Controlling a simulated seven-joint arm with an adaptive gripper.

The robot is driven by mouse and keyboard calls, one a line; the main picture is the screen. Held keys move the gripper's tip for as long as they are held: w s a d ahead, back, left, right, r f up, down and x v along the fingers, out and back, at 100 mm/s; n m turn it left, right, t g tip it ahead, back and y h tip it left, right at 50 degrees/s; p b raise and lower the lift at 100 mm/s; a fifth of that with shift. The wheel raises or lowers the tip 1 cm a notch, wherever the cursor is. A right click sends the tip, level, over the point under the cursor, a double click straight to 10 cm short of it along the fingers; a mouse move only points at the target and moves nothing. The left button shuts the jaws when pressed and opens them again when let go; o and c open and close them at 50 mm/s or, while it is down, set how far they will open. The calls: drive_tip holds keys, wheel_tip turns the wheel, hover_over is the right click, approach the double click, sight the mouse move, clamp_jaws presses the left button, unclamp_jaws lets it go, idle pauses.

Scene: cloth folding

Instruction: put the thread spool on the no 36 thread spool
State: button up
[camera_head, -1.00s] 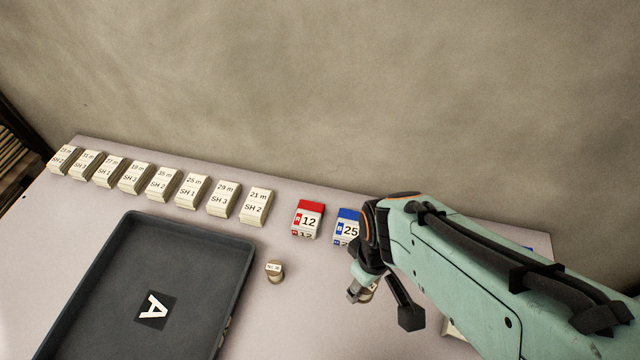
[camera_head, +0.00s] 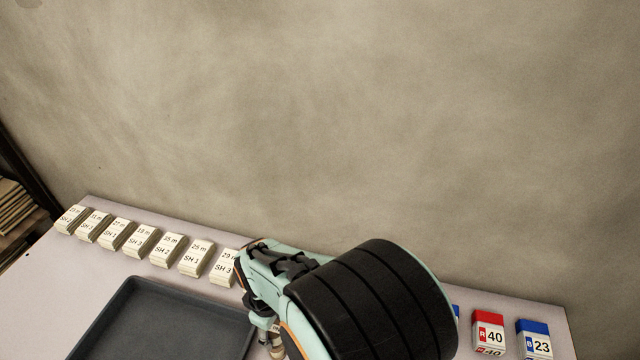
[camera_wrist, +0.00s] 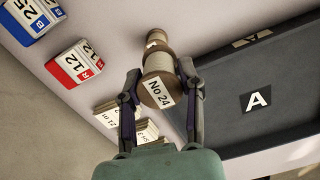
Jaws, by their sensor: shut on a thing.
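In the wrist view my gripper (camera_wrist: 158,72) is shut on a thread spool (camera_wrist: 156,90) whose label reads No 24. One finger is on each side of it. Another spool (camera_wrist: 157,41) shows directly beyond the held one; its label is too foreshortened to read. The held spool overlaps it in the picture, so I cannot tell whether they touch. In the head view my arm covers most of the area around the gripper.
A dark tray (camera_head: 121,289) marked A in the wrist view lies beside the spools. White cards (camera_head: 196,257) stand in a row behind it. The red 12 box (camera_wrist: 73,61) and blue 25 box (camera_wrist: 30,15) are on the other side. Red 40 (camera_head: 488,333) and blue 23 (camera_head: 534,341) boxes stand far right.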

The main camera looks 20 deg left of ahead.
sight(272, 335)
drive_tip(key=shift+w+a+f, duration=0.4)
drive_tip(key=shift+a+f, duration=0.05)
drive_tip(key=shift+f, duration=0.25)
drive_tip(key=shift+w+a+f, duration=0.1)
drive_tip(key=shift+a+f, duration=0.05)
drive_tip(key=shift+f, duration=1.55)
drive_tip(key=shift+f, duration=0.1)
drive_tip(key=o, duration=1)
drive_tip(key=shift+f, duration=0.1)
